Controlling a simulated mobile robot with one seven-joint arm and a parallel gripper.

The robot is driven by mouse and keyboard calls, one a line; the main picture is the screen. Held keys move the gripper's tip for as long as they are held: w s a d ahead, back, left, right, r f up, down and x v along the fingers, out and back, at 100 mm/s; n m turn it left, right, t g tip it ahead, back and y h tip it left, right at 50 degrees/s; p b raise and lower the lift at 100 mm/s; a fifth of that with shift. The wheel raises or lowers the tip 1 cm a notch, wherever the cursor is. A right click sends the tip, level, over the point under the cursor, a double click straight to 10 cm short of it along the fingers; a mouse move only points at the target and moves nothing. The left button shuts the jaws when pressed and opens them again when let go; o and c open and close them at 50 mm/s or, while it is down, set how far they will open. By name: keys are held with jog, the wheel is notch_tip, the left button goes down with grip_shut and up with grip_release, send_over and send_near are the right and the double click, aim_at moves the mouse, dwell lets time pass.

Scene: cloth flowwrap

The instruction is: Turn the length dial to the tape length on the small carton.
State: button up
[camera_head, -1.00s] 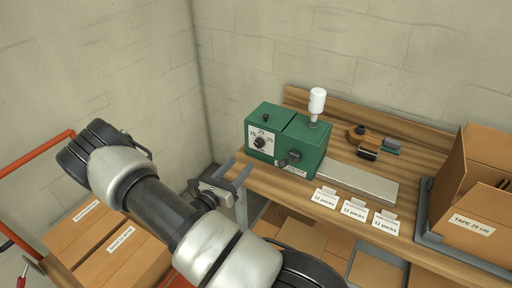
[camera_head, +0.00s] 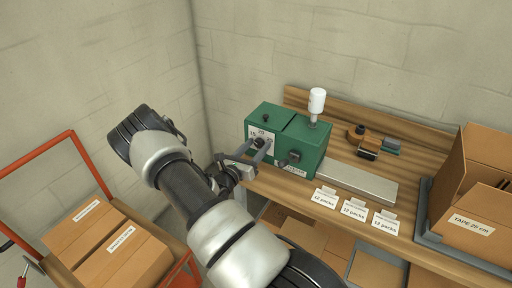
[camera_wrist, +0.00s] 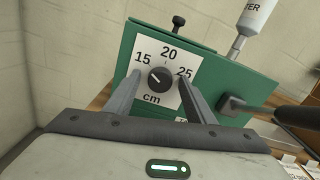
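The green tape machine (camera_head: 297,144) stands on the bench and carries a white dial plate marked 15, 20 and 25 cm. Its round dark length dial (camera_wrist: 160,79) has a light mark that appears to point up-left, towards 15. My gripper (camera_head: 256,149) is in front of the plate; its fingertips also show in the wrist view (camera_wrist: 159,82), open, one on each side of the dial. Gaps to the dial show on both sides. An open carton (camera_head: 470,212) at the right bears the label "TAPE 25 cm" (camera_head: 473,224).
A white bottle (camera_head: 317,101) stands on top. A tape dispenser (camera_head: 362,141), a grey plate (camera_head: 357,182) and "12 packs" cards (camera_head: 354,209) lie on the bench. A red cart with cartons (camera_head: 122,257) is at left.

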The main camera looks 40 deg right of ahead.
jog(key=c, duration=1)
jog(key=shift+m, duration=0.3)
jog(key=m+b, duration=0.2)
jog(key=m, duration=0.3)
jog(key=shift+f, duration=0.1)
jog(key=m+b, duration=0.2)
jog(key=m, duration=0.4)
jog(key=o, duration=1)
jog(key=shift+o, duration=0.2)
